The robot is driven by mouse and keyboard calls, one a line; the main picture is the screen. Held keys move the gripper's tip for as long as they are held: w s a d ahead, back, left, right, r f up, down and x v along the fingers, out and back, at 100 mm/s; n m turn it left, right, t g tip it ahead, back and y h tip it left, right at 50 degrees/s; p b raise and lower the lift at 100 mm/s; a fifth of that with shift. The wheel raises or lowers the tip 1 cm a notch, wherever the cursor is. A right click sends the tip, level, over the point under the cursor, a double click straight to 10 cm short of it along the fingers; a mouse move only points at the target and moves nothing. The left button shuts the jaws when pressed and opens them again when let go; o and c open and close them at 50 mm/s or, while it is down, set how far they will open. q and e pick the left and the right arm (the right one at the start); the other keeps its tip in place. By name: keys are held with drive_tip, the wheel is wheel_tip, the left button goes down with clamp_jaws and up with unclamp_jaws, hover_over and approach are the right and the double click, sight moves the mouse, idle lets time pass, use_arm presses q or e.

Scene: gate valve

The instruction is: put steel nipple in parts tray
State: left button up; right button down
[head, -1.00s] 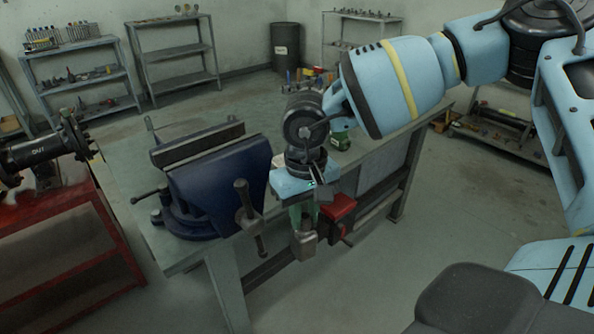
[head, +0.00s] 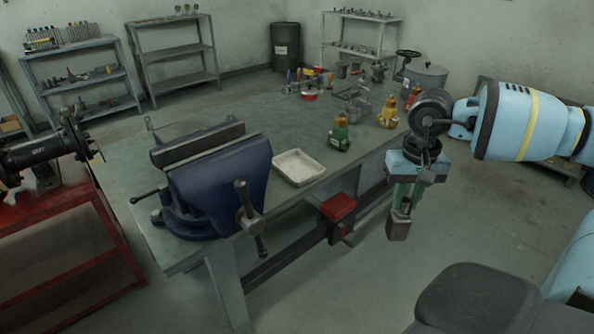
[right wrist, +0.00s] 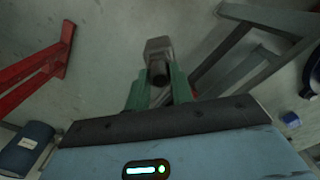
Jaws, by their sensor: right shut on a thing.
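The parts tray (head: 299,167), shallow and off-white, lies on the workbench just right of the blue vise and looks empty. My right gripper (head: 403,205) hangs in front of the bench's right edge, right of the tray and clear of the bench. Its green fingers are shut on a grey metal piece, which I take as the steel nipple (head: 398,229). The piece hangs below the fingertips. In the right wrist view, the nipple (right wrist: 158,52) shows a blocky grey end and a round dark end between the fingers. My left gripper is not in view.
A blue vise (head: 222,180) stands left of the tray. A red box (head: 338,208) sits at the bench's front side. Bench space behind the tray is clear.

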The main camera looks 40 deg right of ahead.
drive_tip(key=shift+a+f, duration=0.15)
drive_tip(key=shift+f, duration=0.15)
drive_tip(key=shift+a+f, duration=0.1)
